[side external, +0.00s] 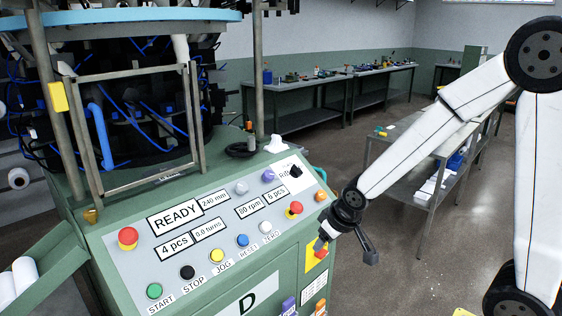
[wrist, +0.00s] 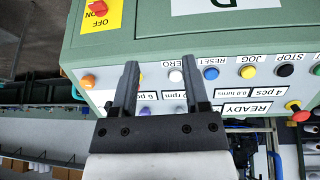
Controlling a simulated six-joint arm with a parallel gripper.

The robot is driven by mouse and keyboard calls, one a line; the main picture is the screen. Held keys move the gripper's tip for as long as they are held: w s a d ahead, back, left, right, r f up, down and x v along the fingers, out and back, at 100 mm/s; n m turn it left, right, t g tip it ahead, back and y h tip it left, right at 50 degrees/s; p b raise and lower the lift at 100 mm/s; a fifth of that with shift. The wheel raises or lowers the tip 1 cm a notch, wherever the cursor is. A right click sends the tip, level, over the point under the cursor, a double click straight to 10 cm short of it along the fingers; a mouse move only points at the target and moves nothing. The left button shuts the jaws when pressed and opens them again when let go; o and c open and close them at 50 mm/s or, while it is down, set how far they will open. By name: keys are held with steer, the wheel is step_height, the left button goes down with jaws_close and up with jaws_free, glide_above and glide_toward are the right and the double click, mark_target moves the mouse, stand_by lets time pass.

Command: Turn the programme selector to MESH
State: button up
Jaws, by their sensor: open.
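The programme selector appears to be the small black knob (side external: 295,171) at the upper right of the control panel (side external: 135,270), beside a label partly reading "RI". Its pointer direction and any MESH mark are too small to tell. I cannot make the knob out in the wrist view, where my gripper may hide it. My gripper (side external: 345,250) is open and empty at the panel's right end, below and to the right of the knob and apart from it. In the wrist view the two dark fingers of my gripper (wrist: 160,65) stand apart in front of the upside-down panel.
Red mushroom buttons (side external: 128,237) (side external: 295,208), a purple knob (side external: 267,175) and an orange button (side external: 320,196) stick out of the panel. A red-and-yellow OFF/ON switch (wrist: 98,9) is on the cabinet. The knitting frame (side external: 135,72) rises behind.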

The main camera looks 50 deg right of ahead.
steer(key=w+d+r+t, duration=0.3)
steer(key=w+d+t, duration=0.1)
steer(key=w+d, duration=0.8)
steer(key=t+y, duration=0.1)
steer(key=t, duration=0.3)
glide_toward(298, 167)
steer(key=x, duration=0.2)
steer(key=shift+w+f+n, duration=0.15)
steer(key=shift+f+n, duration=0.05)
steer(key=shift+n, duration=0.1)
steer(key=shift+x, duration=3.9)
steer(key=shift+r, duration=0.1)
jaws_close()
